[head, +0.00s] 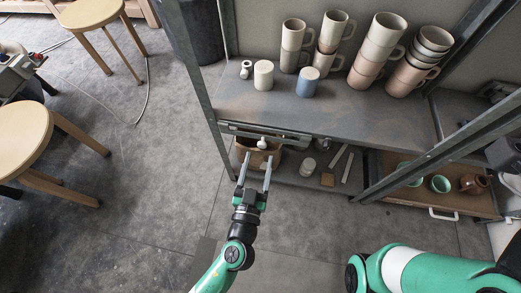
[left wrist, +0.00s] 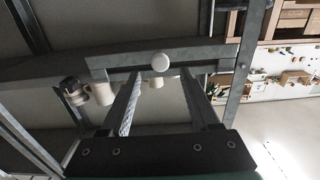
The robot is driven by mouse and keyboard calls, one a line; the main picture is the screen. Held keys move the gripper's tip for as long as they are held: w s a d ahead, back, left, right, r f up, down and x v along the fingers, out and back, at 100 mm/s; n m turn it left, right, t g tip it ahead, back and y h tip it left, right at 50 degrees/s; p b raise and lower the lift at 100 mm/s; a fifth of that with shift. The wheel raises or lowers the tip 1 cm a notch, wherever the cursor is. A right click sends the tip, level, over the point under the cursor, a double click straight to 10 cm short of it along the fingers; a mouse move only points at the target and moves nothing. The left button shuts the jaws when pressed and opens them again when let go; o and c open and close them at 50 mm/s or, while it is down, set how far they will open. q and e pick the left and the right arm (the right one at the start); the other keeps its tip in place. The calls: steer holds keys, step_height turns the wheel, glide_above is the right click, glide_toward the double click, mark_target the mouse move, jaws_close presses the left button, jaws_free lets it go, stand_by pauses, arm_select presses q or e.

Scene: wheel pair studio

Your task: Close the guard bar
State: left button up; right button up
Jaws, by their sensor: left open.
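The guard bar (head: 285,136) is a grey metal bar along the left part of the shelf's front edge, with a white round knob (head: 262,143) on it. In the left wrist view the bar (left wrist: 205,55) runs across the upper middle, and its knob (left wrist: 160,61) shows as a pale disc. My left gripper (head: 254,172) is open and empty, its two fingers pointing at the bar. In the left wrist view the knob lies ahead, between the fingers of my left gripper (left wrist: 160,80). Contact cannot be told. Only green and white links of my right arm show; its gripper is out of view.
The shelf (head: 350,120) holds stacked mugs (head: 292,45), a cream jar (head: 263,75) and a blue jar (head: 307,81). A brown container (head: 250,155) stands below the bar. Metal posts (head: 195,75) frame the rack.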

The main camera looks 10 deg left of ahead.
mark_target(262, 146)
arm_select(q)
steer(key=w, duration=0.3)
steer(key=shift+w, duration=0.35)
jaws_close()
